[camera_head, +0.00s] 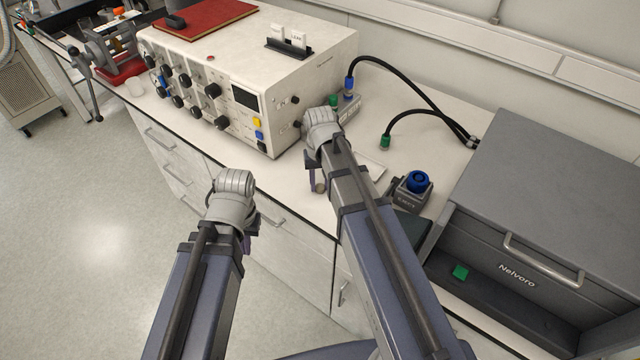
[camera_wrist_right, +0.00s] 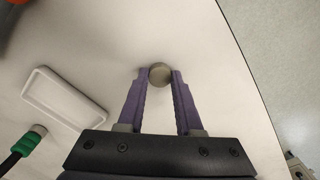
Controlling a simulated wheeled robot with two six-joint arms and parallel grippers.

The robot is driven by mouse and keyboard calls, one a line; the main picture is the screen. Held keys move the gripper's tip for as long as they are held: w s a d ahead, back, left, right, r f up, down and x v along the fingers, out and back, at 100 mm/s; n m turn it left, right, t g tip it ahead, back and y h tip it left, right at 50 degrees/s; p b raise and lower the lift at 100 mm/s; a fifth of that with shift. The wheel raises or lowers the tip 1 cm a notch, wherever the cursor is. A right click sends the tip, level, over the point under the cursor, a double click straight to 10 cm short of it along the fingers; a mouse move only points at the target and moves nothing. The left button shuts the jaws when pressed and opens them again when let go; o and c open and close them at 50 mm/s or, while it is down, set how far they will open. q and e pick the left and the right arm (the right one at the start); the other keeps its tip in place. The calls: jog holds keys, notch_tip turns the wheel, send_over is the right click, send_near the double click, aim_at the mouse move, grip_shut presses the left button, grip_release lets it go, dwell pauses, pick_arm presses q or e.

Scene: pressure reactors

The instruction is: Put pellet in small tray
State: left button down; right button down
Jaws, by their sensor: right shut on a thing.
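The pellet (camera_wrist_right: 159,74) is a small grey-brown disc held between the purple fingertips of my right gripper (camera_wrist_right: 158,77). In the head view the pellet (camera_head: 320,187) shows low at the tips of the right gripper (camera_head: 317,182), near the counter's front edge. The small tray (camera_wrist_right: 64,98) is white, shallow and rectangular, and lies to the left of the right gripper in the wrist view. In the head view the small tray (camera_head: 376,168) is partly hidden behind my right arm. My left gripper (camera_head: 233,190) is in front of the drawers; its fingers are hidden.
A white control box (camera_head: 270,70) with knobs stands behind my right gripper. A blue-capped device (camera_head: 412,190) and a grey Nelvoro unit (camera_head: 550,200) stand to the right. Black cables with a green plug (camera_head: 385,142) and a blue plug (camera_head: 349,84) lie near the tray.

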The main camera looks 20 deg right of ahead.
aim_at(321, 186)
notch_tip(321, 186, up, 10)
jog(key=p, duration=0.9)
jog(key=shift+d+f, duration=0.15)
